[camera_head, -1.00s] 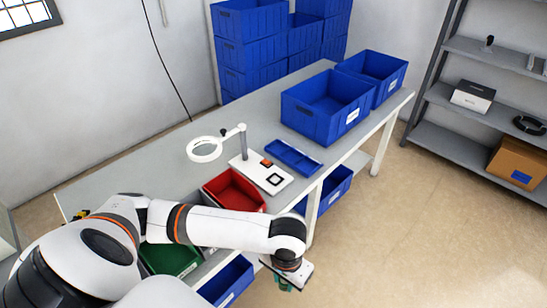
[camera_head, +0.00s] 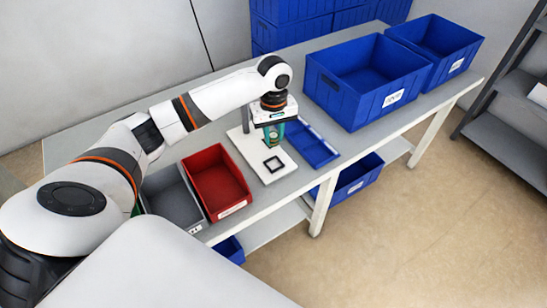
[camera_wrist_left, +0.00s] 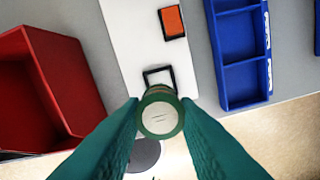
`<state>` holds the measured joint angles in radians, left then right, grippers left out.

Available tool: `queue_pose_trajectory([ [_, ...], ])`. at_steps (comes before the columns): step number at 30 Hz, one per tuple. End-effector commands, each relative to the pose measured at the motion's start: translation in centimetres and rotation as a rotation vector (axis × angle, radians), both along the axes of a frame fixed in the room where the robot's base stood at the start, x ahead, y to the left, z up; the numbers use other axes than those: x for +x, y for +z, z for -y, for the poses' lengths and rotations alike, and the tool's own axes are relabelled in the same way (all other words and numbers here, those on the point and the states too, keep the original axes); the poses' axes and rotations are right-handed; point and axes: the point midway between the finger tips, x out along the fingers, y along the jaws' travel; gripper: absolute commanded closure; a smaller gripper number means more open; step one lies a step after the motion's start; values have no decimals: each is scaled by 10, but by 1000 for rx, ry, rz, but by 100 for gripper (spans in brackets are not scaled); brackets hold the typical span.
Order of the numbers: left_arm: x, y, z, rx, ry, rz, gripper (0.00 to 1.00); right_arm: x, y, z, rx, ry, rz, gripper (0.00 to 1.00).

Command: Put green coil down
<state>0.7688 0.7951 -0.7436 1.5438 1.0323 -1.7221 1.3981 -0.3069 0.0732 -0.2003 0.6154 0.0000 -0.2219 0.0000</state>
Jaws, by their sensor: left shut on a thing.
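My left gripper (camera_head: 272,134) is shut on the green coil (camera_head: 273,142) and holds it above the white board (camera_head: 246,150). In the left wrist view the coil (camera_wrist_left: 160,116) is seen end-on, with a pale round face, between the green fingers of my left gripper (camera_wrist_left: 160,108). It partly overlaps the lower edge of a black square frame (camera_wrist_left: 158,74) on the white board. The frame (camera_head: 273,164) also shows in the head view. An orange square (camera_wrist_left: 173,21) lies farther up the board in the left wrist view. My right gripper is not in view.
A red bin (camera_head: 217,184) and a grey bin (camera_head: 174,198) stand left of the board. A shallow blue tray (camera_head: 312,146) lies close on its right. Large blue crates (camera_head: 366,80) stand farther right. The table edge is near the board.

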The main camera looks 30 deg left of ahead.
Motion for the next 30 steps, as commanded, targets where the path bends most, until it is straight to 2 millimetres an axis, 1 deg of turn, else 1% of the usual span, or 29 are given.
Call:
queue_pose_trajectory([
  [1,-1,-10,0,0,2,-5,99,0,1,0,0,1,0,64],
  [3,-1,-24,0,1,2,-6,99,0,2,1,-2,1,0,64],
  [6,-1,-39,0,2,-1,-2,99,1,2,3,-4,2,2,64],
  [13,-1,-59,1,1,-3,-2,99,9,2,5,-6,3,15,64],
  [18,-1,-83,0,1,-2,-2,99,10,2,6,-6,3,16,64],
  [20,-1,-86,0,2,-3,-1,99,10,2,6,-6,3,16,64],
  [30,-1,-89,0,1,-4,0,99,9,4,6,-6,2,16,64],
])
